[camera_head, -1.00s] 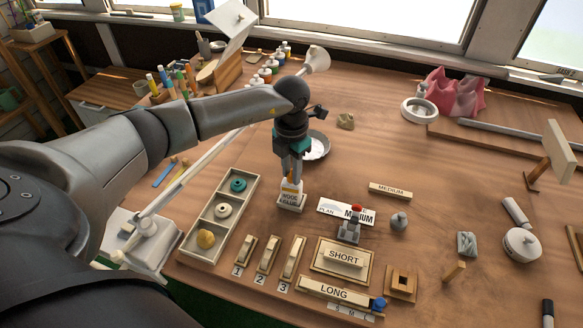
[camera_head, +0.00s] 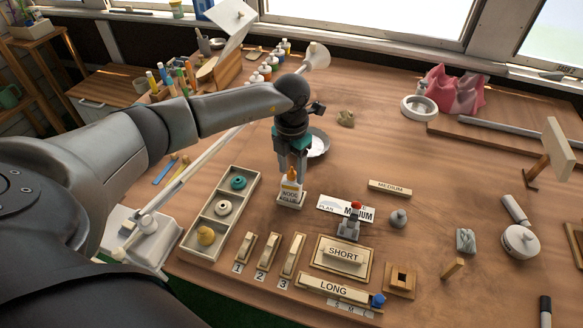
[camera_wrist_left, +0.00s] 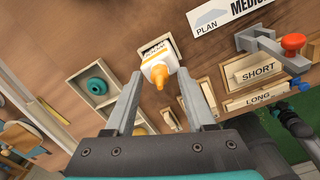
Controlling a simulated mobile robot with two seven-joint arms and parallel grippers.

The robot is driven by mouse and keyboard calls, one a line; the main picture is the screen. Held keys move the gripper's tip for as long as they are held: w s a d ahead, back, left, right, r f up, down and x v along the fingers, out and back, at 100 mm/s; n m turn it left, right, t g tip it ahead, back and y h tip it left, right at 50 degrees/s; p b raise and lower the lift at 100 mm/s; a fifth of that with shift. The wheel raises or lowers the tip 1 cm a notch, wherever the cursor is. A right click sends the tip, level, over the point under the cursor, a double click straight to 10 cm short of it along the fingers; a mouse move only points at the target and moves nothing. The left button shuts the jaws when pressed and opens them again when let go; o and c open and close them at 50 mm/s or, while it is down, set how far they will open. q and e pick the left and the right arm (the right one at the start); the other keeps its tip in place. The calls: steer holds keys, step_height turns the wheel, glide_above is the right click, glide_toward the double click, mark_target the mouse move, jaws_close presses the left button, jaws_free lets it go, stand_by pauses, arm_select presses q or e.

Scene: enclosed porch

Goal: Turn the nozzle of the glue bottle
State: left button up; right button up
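The glue bottle (camera_head: 289,194) is white with a "WOOD" label and an orange nozzle (camera_head: 292,175). It stands upright on the bench, in a small pale square holder. My left gripper (camera_head: 292,172) is above it, pointing down, with its two fingers spread around the nozzle. In the left wrist view the bottle (camera_wrist_left: 157,57) lies just beyond the fingertips, and the orange nozzle (camera_wrist_left: 160,78) shows between them with gaps on both sides. My left gripper (camera_wrist_left: 159,74) is open and holds nothing. My right gripper does not show.
A three-part tray (camera_head: 189,248) with rings and a yellow knob stands left of the bottle. A white dish (camera_head: 319,146) is behind it. A plan card (camera_head: 328,208) and a red-topped clamp (camera_head: 349,228) are to its right.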

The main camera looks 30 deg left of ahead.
arm_select(q)
step_height(320, 180, up, 15)
steer(key=shift+r+p, duration=0.15)
steer(key=shift+p, duration=0.45)
stand_by(0.6)
